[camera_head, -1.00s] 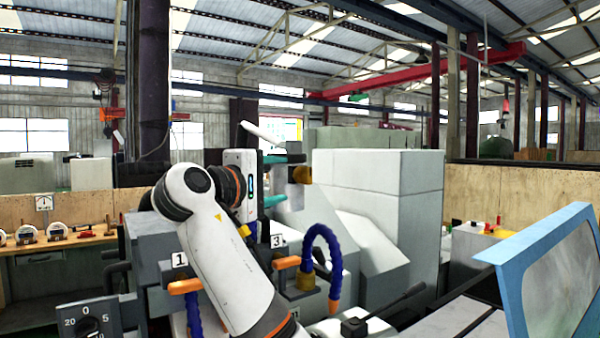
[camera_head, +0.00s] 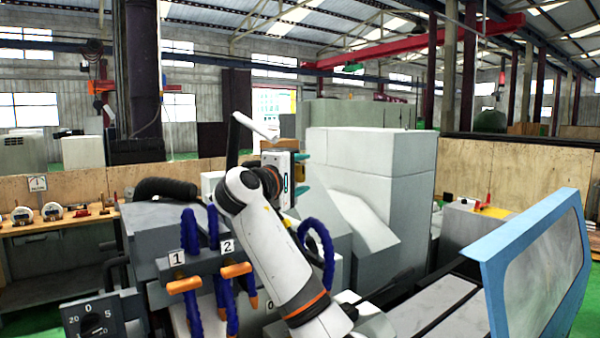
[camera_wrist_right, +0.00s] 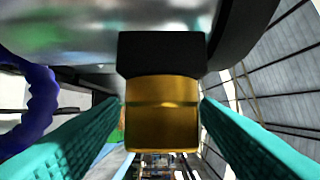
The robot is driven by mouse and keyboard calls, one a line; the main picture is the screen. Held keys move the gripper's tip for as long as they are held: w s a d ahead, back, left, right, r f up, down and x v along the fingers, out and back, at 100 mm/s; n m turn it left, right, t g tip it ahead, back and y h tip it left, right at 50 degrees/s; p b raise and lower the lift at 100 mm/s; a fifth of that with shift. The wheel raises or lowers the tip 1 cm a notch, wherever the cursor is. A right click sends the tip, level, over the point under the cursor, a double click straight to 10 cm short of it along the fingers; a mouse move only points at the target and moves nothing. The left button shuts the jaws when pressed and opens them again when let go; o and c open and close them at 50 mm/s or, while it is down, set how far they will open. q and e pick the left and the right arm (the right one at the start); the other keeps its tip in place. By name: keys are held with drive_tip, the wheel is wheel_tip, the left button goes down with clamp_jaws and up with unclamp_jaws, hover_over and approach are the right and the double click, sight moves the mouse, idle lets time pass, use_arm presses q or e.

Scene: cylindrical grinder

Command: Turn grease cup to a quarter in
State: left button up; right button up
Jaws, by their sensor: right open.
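The grease cup (camera_wrist_right: 162,115) is a brass-coloured cylinder with a dark collar. In the right wrist view it sits in the middle, between the teal fingers of my right gripper (camera_wrist_right: 160,107). The right gripper is open, with one finger on each side of the cup; I cannot tell whether either touches it. In the head view the right gripper (camera_head: 302,170) is at the centre, behind the grinder's front parts, where the cup is mostly hidden. The cup's turn position cannot be read. My left gripper is not in view.
Blue coolant hoses (camera_head: 190,270) with orange valve handles (camera_head: 185,285) stand left of my right arm. A dial (camera_head: 90,323) is at lower left. A grey machine housing (camera_head: 372,160) rises just right of the gripper. A blue-framed guard (camera_head: 535,265) stands at right.

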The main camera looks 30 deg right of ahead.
drive_tip(key=c, duration=1)
drive_tip(key=shift+y, duration=0.4)
drive_tip(key=m+g+y, duration=0.1)
drive_tip(key=y, duration=0.2)
drive_tip(key=shift+g, duration=0.3)
drive_tip(key=m+g+y, duration=0.1)
drive_tip(key=y, duration=0.2)
drive_tip(key=m+g+y, duration=0.1)
drive_tip(key=y, duration=0.3)
drive_tip(key=shift+m+g+y, duration=0.4)
drive_tip(key=shift+m+y, duration=0.1)
drive_tip(key=shift+y, duration=1.4)
drive_tip(key=shift+f, duration=0.1)
